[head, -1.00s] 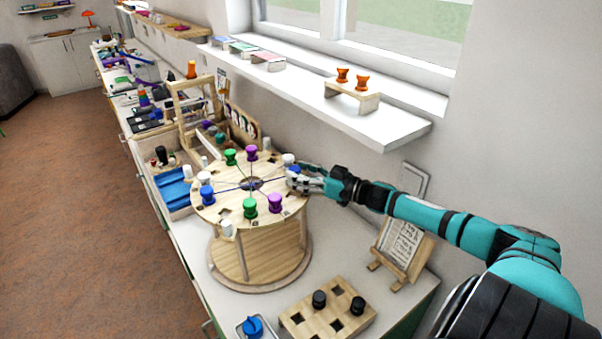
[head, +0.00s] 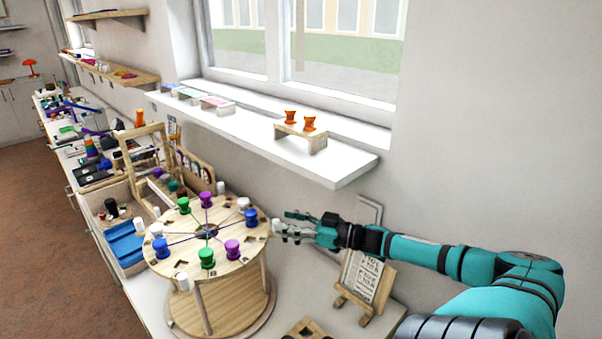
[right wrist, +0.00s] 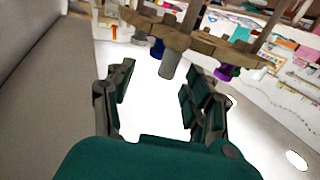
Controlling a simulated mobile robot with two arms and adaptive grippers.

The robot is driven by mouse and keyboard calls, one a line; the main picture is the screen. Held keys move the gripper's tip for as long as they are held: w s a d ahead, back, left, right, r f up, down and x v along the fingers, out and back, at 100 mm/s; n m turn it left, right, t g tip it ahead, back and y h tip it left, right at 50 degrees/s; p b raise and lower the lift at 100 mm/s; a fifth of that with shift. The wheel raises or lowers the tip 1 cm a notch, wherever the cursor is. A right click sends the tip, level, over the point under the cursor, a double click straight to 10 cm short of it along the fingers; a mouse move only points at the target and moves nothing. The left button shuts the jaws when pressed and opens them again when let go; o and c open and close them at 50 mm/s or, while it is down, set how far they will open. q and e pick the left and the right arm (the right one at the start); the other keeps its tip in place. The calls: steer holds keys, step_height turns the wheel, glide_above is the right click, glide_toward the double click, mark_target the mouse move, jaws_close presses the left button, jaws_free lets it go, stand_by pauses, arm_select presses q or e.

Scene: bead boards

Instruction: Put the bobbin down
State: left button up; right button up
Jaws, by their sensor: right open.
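The round wooden board (head: 180,220) on its stand holds several green, purple, blue and white bobbins in a ring. A blue bobbin (head: 251,217) stands upright on its right side, nearest my right gripper. My right gripper (head: 283,230) is open, just off the board's right edge and apart from that bobbin. A pale peg (head: 276,226) at the board's rim shows by the fingertips. In the right wrist view the open fingers (right wrist: 160,100) have a grey peg (right wrist: 168,66) beyond them, with a blue bobbin (right wrist: 157,47) and a purple bobbin (right wrist: 227,72) behind. My left gripper is not in view.
A slanted card stand (head: 366,282) stands below my right forearm. A window shelf (head: 345,170) with two orange bobbins on a small wooden bench (head: 300,137) is above. A wooden block (head: 306,329) shows at the bottom edge. A tray with blue parts (head: 124,243) is left of the board.

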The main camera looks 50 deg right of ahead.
steer(key=v, duration=0.3)
steer(key=shift+s, duration=0.1)
stand_by(0.9)
